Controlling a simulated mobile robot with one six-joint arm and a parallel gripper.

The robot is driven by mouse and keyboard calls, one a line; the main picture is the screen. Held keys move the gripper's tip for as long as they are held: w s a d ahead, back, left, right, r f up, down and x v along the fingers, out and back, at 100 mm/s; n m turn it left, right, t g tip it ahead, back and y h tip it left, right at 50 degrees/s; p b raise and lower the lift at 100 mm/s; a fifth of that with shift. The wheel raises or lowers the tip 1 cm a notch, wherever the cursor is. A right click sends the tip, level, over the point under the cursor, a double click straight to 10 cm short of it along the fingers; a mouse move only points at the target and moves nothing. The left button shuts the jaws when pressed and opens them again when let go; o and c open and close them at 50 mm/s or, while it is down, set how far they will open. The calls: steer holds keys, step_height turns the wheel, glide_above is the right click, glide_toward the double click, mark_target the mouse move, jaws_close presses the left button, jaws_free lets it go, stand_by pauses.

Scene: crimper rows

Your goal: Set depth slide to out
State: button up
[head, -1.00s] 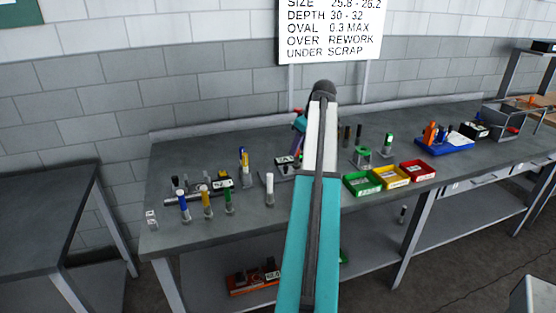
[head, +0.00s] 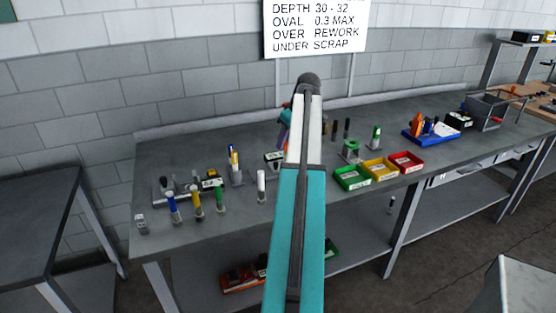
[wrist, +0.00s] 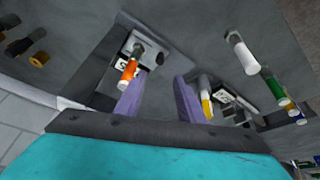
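In the wrist view my gripper (wrist: 158,98) is open, with two purple fingers apart and nothing visible between their tips. An orange-and-white handle (wrist: 129,71) stands on a grey fixture (wrist: 150,48) with a black-and-white label, close beside the left fingertip. I cannot tell whether they touch. A similar labelled fixture (head: 274,157) shows on the bench in the head view, partly behind my arm. I cannot read the labels, so which part is the depth slide, and its setting, is unclear. In the head view my gripper is mostly hidden behind my arm.
The grey bench (head: 330,195) carries several coloured posts at left, including a white post (head: 261,187). Green (head: 352,179), yellow (head: 380,169) and red (head: 405,162) bins sit right of my arm. A blue tray (head: 432,135) is farther right. Bench surface between posts and bins is partly clear.

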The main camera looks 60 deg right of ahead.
mark_target(276, 162)
steer(key=p+x, duration=0.2)
steer(key=x, duration=1)
steer(key=shift+p, duration=0.3)
steer(key=shift+s, duration=0.1)
jaws_close()
